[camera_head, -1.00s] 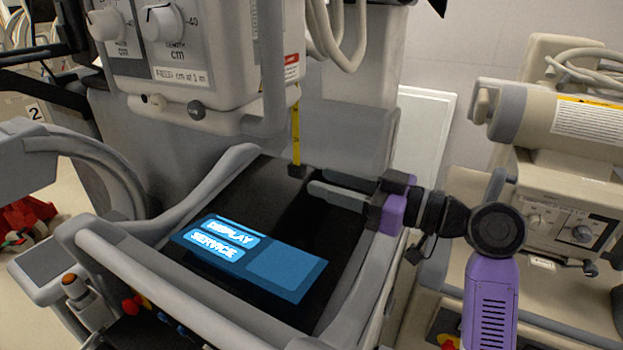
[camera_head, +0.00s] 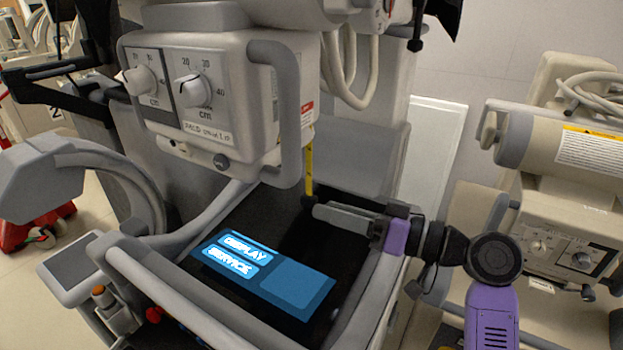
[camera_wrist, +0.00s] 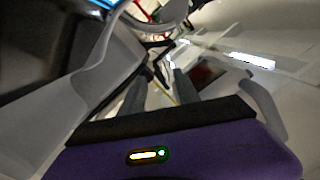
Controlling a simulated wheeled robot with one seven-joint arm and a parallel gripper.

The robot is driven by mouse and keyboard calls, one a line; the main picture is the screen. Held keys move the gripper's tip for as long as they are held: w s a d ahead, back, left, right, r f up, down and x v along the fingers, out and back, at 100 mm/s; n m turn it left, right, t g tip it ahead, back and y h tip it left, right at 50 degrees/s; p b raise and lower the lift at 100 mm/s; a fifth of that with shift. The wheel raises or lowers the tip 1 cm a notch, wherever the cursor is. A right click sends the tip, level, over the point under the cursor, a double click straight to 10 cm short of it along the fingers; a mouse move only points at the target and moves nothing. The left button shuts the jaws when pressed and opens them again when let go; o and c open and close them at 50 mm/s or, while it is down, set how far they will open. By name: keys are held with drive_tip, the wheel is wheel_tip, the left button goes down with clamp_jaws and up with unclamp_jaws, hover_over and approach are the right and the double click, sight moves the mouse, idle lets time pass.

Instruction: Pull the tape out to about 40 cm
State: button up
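The yellow tape (camera_head: 309,168) hangs straight down from beneath the control housing (camera_head: 214,97). A small dark end piece (camera_head: 309,201) is at its lower end, above the dark top of the cart. My gripper (camera_head: 319,208) comes in from the right, with its fingertips right beside the end piece. In the wrist view, the two grey fingers (camera_wrist: 163,75) stand apart, with a thin yellow strip of tape (camera_wrist: 172,91) showing in the gap. The gripper looks open, and I see no clear grip on the end piece. Any scale marks on the tape are too small to read.
A blue display panel (camera_head: 262,274) lies on the cart top below my gripper. A grey handle bar (camera_head: 285,110) stands beside the tape, and a rail (camera_head: 180,285) borders the cart in front. Another machine (camera_head: 570,200) stands at the right.

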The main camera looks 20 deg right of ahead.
sight(309, 206)
drive_tip(key=shift+w+a+f+m+t+p, duration=0.3)
drive_tip(key=shift+w+m+p, duration=0.8)
drive_tip(key=shift+m, duration=4.05)
drive_tip(key=shift+w+a+f+m+t+p, duration=0.1)
drive_tip(key=shift+w+a+m+p, duration=0.7)
drive_tip(key=shift+m, duration=4.3)
drive_tip(key=shift+w+a+f+m+t+p, duration=0.15)
drive_tip(key=shift+w+m+p, duration=1.2)
drive_tip(key=shift+m, duration=3.8)
drive_tip(key=shift+d, duration=0.1)
clamp_jaws()
